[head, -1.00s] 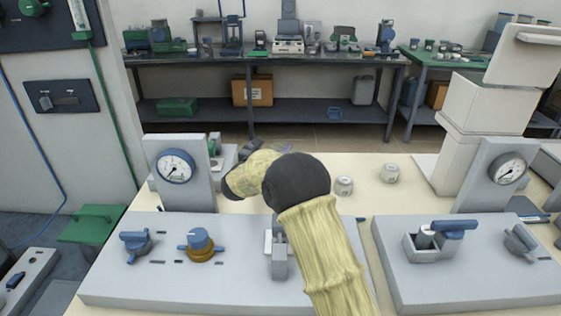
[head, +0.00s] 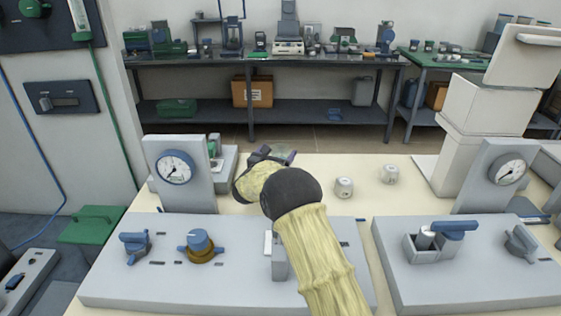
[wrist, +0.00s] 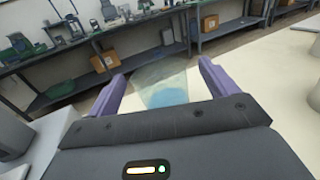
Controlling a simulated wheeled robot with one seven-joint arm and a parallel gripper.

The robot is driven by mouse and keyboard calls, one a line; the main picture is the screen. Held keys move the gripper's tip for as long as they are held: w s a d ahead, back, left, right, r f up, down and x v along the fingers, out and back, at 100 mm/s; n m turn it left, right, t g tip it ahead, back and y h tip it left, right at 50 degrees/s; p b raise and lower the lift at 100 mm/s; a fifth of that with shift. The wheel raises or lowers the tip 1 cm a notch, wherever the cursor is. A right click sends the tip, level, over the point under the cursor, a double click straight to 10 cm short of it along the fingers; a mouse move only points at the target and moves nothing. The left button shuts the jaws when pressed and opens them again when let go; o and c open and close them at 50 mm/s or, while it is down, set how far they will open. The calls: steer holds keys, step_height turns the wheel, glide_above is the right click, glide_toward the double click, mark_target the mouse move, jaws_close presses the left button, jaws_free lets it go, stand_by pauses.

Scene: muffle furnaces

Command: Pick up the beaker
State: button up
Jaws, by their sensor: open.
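A clear beaker (wrist: 165,84) with blue in its lower part shows in the wrist view. It appears tilted in that slanted picture and lies between the two purple fingers of my gripper (wrist: 161,72). The fingers are apart, with visible gaps on both sides of the beaker. In the head view my gripper (head: 275,155) is beyond my yellow-sleeved arm, over the cream tabletop (head: 330,228). My arm and gripper hide most of that spot, so I cannot clearly make out the beaker there.
Two small pale round pots (head: 344,187) (head: 390,174) stand right of my gripper. A gauge panel (head: 180,172) stands close on the left, with a grey control base (head: 130,285) in front. A white furnace stack (head: 487,105) rises at right. A back bench (head: 300,57) holds equipment.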

mark_target(281, 147)
steer(key=x, duration=0.3)
steer(key=shift+w, duration=0.1)
steer(key=shift+c, duration=0.4)
steer(key=c, duration=1.2)
steer(key=shift+o, duration=0.2)
steer(key=shift+r, duration=0.1)
step_height(281, 147, up, 10)
steer(key=shift+p, duration=0.4)
